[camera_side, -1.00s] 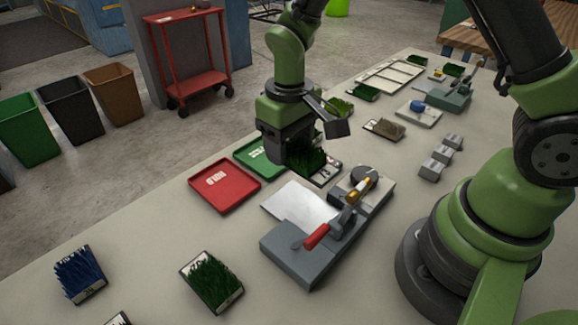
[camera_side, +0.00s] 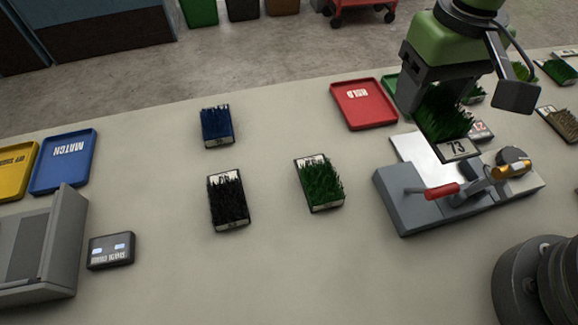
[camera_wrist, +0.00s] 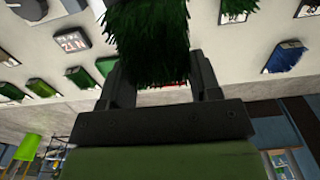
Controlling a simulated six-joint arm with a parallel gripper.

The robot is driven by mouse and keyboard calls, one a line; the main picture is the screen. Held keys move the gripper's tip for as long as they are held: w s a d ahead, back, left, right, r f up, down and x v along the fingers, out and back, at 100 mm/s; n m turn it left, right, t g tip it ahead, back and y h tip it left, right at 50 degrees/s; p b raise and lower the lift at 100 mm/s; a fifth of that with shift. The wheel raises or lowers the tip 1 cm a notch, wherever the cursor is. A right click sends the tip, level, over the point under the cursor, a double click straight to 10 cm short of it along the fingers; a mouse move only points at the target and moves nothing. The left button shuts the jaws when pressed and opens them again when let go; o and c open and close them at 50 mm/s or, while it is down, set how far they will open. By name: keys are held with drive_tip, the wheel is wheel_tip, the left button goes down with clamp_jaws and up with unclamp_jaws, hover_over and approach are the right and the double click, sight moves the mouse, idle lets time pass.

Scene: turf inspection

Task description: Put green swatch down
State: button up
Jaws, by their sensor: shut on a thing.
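In the side view my gripper (camera_side: 435,92) is shut on a green grass swatch (camera_side: 447,120) with a tag reading 73. The swatch hangs below the jaws, in front of the green tray (camera_side: 390,86) and behind the grey clamp fixture (camera_side: 410,200) with its pale plate. I cannot tell its exact height above the table. In the wrist view the green swatch (camera_wrist: 150,42) fills the upper middle, between the fingers of my gripper (camera_wrist: 160,85). Another green swatch (camera_side: 320,185) lies on the table further left.
A red tray (camera_side: 364,104) stands left of my gripper. A blue swatch (camera_side: 216,126) and a black swatch (camera_side: 228,200) lie to the left. Blue (camera_side: 63,162) and yellow (camera_side: 15,172) trays stand at far left. Clear table lies between the swatches and red tray.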

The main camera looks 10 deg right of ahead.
hover_over(330, 231)
wheel_tip(330, 231, down, 4)
drive_tip(key=f, duration=0.1)
wheel_tip(330, 231, down, 10)
drive_tip(key=shift+r, duration=0.25)
drive_tip(key=o, duration=1)
drive_tip(key=shift+f, duration=0.15)
drive_tip(key=shift+c, duration=0.2)
wheel_tip(330, 231, up, 12)
drive_tip(key=shift+r, duration=0.2)
